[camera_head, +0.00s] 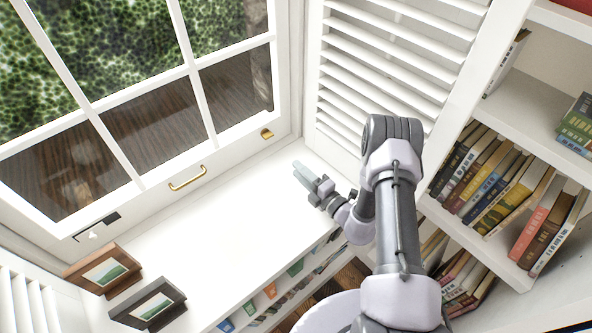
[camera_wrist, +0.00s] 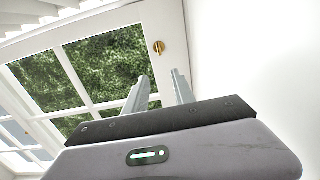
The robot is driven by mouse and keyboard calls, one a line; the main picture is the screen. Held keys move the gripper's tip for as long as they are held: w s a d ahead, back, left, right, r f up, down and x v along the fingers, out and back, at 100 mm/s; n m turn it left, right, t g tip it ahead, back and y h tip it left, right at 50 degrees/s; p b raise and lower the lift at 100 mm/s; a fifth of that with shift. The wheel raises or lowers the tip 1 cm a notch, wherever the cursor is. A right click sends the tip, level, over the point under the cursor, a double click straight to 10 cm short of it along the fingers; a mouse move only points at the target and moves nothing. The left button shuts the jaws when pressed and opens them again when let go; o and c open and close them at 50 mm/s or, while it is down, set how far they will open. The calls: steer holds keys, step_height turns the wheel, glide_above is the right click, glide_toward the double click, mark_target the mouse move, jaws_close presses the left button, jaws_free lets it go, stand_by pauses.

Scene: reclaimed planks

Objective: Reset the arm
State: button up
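My gripper (camera_head: 302,172) is at the end of my folded arm, over the right end of the white window-side counter in the head view. Its two fingers point to the upper left, toward the window. In the wrist view my gripper (camera_wrist: 160,88) shows two grey fingers standing apart with an empty gap between them. It is open and holds nothing. The window (camera_wrist: 100,68) and its brass knob (camera_wrist: 159,47) lie beyond the fingertips in that view.
The white counter (camera_head: 225,215) is mostly bare. A brown picture frame (camera_head: 103,270) and a dark one (camera_head: 153,303) stand at its left end. A bookshelf (camera_head: 485,250) with several books is close on my arm's right. White louvred shutters (camera_head: 385,60) stand behind the arm.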

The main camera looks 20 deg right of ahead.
steer(key=shift+w, duration=0.1)
stand_by(0.3)
steer(key=s+a+r+n+g+y, duration=0.2)
steer(key=a+r+n+g+y, duration=0.2)
steer(key=a+r+n, duration=0.35)
steer(key=s+a+r+n+g+y, duration=0.2)
steer(key=a+r+n+g+y, duration=0.25)
steer(key=r+n, duration=0.5)
steer(key=s+a+r+n+g+h, duration=0.1)
steer(key=s+a+r+n+g, duration=0.2)
steer(key=s+r+n, duration=0.25)
steer(key=s+a+r+n+g+h, duration=0.25)
steer(key=s+r+n+g, duration=0.2)
steer(key=s, duration=0.25)
steer(key=s+d+r+n+t+h, duration=0.2)
steer(key=s+d+n+h, duration=0.3)
steer(key=s+n, duration=0.2)
steer(key=s+d+r+n+t+h, duration=0.2)
steer(key=s+d+n+h, duration=0.3)
steer(key=n, duration=0.5)
steer(key=shift+s+d+r+n+t+h, duration=0.3)
steer(key=shift+s+d+t, duration=0.35)
steer(key=shift+s, duration=0.25)
